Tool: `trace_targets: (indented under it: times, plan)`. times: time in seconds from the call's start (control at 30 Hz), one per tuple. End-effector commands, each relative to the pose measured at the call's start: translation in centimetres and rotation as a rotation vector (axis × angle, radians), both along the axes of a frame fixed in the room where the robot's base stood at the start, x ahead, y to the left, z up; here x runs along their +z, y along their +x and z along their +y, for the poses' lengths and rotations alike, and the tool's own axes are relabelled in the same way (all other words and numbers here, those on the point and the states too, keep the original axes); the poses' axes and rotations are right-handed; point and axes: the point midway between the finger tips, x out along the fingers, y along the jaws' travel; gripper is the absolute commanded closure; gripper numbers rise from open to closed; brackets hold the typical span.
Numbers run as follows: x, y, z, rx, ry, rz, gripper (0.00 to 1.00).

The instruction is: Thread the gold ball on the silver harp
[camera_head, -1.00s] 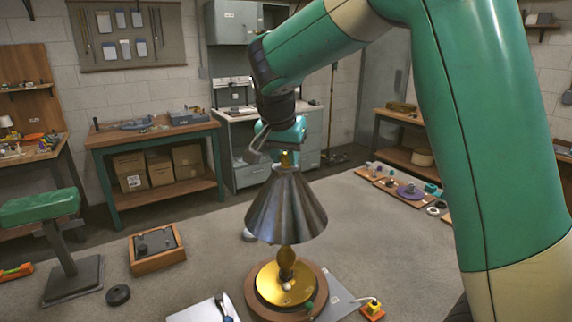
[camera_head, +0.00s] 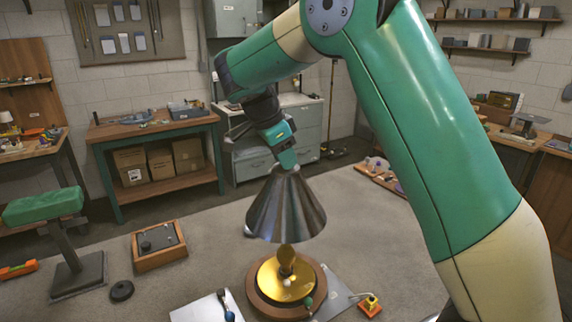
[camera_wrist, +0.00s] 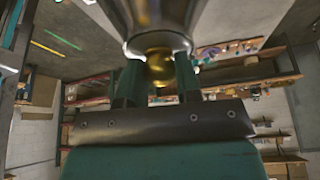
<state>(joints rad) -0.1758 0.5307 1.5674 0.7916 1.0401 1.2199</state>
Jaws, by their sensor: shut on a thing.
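My gripper (camera_head: 288,163) points down at the top of the shade. In the wrist view, the gold ball (camera_wrist: 158,67) sits between my two fingers, which are shut on it, close against the shade's upper end (camera_wrist: 160,38). The ball is hidden by my gripper in the head view. I cannot make out the silver harp; the shade hides the lamp's inside. Whether the ball is seated on a thread cannot be told.
The base rests on a round wooden stand (camera_head: 254,296). A white board (camera_head: 200,308) with a dark-handled tool and a yellow-and-orange block (camera_head: 370,305) lie near it. A wooden tray (camera_head: 158,246) and a black disc (camera_head: 121,290) are to the left. A workbench stands behind.

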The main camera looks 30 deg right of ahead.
Motion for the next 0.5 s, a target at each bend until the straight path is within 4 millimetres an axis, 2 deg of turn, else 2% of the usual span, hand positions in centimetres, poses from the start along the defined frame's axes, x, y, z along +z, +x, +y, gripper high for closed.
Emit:
trace_targets:
  times: [0.1, 0.37, 0.47, 0.5]
  plan:
    - [-0.34, -0.07, 0.05, -0.076, 0.001, 0.01, 0.97]
    - [-0.38, -0.1, 0.03, -0.084, 0.001, 0.01, 0.97]
    - [-0.33, 0.0, -0.01, -0.154, 0.0, 0.01, 0.97]
    - [-0.31, 0.0, 0.0, -0.193, 0.0, 0.01, 0.67]
